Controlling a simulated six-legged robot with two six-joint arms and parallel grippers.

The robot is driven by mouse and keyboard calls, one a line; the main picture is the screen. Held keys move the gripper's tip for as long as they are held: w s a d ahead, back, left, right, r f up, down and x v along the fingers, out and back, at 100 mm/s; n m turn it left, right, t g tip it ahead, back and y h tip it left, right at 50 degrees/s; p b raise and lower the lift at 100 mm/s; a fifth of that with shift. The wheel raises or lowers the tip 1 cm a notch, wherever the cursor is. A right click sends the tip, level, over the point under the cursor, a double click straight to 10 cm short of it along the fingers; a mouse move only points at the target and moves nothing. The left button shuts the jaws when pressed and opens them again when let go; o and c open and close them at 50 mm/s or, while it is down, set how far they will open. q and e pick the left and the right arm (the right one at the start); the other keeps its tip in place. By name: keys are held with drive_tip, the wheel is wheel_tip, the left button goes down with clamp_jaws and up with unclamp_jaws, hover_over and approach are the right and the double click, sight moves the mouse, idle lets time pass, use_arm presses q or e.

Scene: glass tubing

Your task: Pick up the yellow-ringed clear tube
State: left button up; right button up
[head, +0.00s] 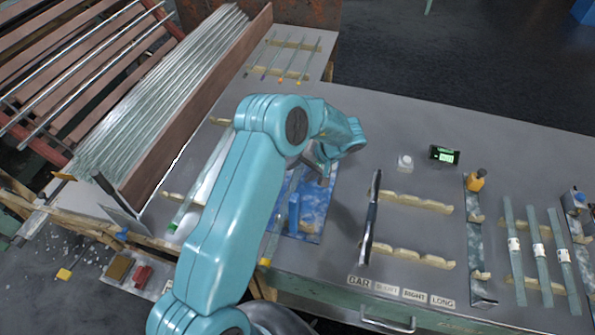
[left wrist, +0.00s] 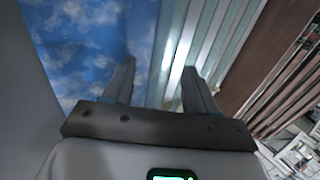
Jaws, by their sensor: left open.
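A thin clear tube (head: 273,243) with a yellow band at its near end lies beside the left edge of the blue mat, its far part hidden by my arm. Another clear tube with a yellow end (head: 302,71) lies on the far rack. I cannot tell which of them is meant. My left gripper (head: 314,172) is low over the far part of the blue mat. In the left wrist view its two fingers (left wrist: 160,85) are apart, with nothing clearly held; pale glass lengths show beyond them. My right gripper is out of view.
A wooden trough (head: 190,125) of long glass tubes stands left.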

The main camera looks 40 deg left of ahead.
use_arm(q)
drive_tip(key=shift+s, duration=0.1)
drive_tip(key=shift+f, duration=0.1)
clamp_jaws()
